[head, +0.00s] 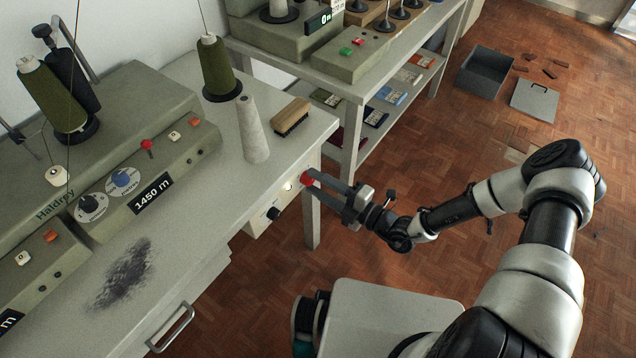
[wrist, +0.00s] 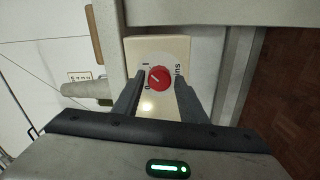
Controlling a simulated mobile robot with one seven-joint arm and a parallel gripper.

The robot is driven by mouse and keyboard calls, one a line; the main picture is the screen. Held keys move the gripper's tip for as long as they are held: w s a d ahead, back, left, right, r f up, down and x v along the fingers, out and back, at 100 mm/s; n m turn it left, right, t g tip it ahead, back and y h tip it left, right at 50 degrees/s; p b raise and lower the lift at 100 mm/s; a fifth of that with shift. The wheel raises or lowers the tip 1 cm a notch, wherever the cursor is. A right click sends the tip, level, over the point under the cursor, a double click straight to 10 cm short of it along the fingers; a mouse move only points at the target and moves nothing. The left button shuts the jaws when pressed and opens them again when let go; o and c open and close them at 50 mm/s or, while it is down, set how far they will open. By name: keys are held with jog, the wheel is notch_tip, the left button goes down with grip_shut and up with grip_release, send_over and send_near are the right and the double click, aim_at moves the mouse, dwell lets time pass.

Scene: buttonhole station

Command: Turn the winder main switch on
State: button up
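The winder main switch is a red rotary knob (head: 307,177) on a cream panel at the right end of the winder table's front. In the wrist view the red knob (wrist: 160,77) sits on a round pale dial with "0" and "I" marks. Its pale pointer line slants to the upper left; I cannot tell exactly which mark it meets. My gripper (head: 318,182) reaches the panel from the right. In the wrist view its fingers (wrist: 157,82) stand apart on either side of the knob. Whether they touch it is not clear.
A pale lamp (head: 288,187) and a black knob (head: 273,213) are beside the switch. A second bench (head: 352,92) is behind.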

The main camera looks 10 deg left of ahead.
jog(key=shift+o, duration=0.7)
jog(key=shift+d, duration=0.2)
jog(key=p+v, duration=0.1)
jog(key=v, duration=1.6)
jog(key=shift+s, duration=0.15)
